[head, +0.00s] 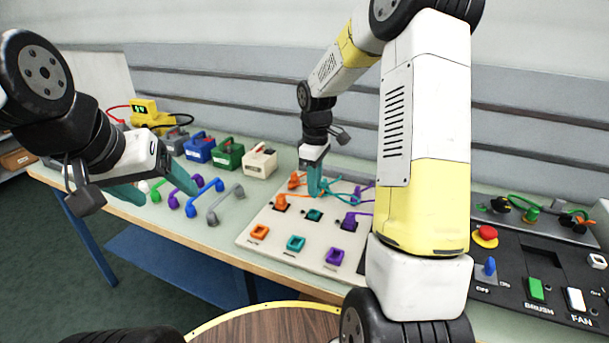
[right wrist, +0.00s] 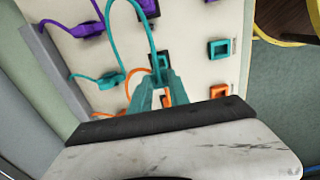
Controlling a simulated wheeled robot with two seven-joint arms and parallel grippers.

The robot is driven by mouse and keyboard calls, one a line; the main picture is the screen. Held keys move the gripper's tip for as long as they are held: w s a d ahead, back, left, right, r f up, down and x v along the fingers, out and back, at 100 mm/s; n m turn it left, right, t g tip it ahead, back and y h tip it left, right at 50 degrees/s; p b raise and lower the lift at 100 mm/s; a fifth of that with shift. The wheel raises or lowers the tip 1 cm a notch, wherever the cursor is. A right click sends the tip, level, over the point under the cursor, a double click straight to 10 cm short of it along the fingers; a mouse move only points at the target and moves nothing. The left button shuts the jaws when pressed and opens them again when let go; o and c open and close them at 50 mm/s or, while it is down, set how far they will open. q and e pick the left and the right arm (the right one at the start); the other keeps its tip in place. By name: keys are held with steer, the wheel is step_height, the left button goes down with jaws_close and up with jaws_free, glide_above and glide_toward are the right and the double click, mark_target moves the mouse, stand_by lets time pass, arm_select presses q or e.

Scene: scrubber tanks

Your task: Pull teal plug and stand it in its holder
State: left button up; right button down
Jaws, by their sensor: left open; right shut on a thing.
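My right gripper (head: 316,190) points down over the cream panel (head: 256,217), just above and behind the teal socket (head: 313,215). It is shut on the teal plug, which its fingers mostly hide. In the right wrist view, the fingertips meet at the teal socket (right wrist: 158,61), where a teal cable (right wrist: 144,22) loops in. I cannot tell whether the plug is seated or lifted clear. The teal holder (head: 295,243) is in the front row and looks empty; it also shows in the right wrist view (right wrist: 219,48). My left gripper (head: 153,187) is open and empty over the bench's left side.
Orange (head: 280,203) and purple (head: 349,222) plugs stand either side of the teal socket. An orange holder (head: 259,232) and a purple holder (head: 334,257) flank the teal one. Coloured handles (head: 188,199) lie below my left gripper. A black control panel (head: 515,270) is at right.

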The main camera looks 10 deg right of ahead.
steer(key=s+a, duration=0.7)
steer(key=s, duration=0.3)
steer(key=shift+s+a, duration=0.15)
steer(key=shift+s, duration=0.25)
steer(key=shift+f, duration=0.1)
steer(key=shift+f, duration=2.2)
steer(key=shift+f, duration=0.15)
steer(key=shift+f, duration=0.9)
steer(key=c, duration=1.2)
jaws_free()
steer(key=shift+o, duration=0.2)
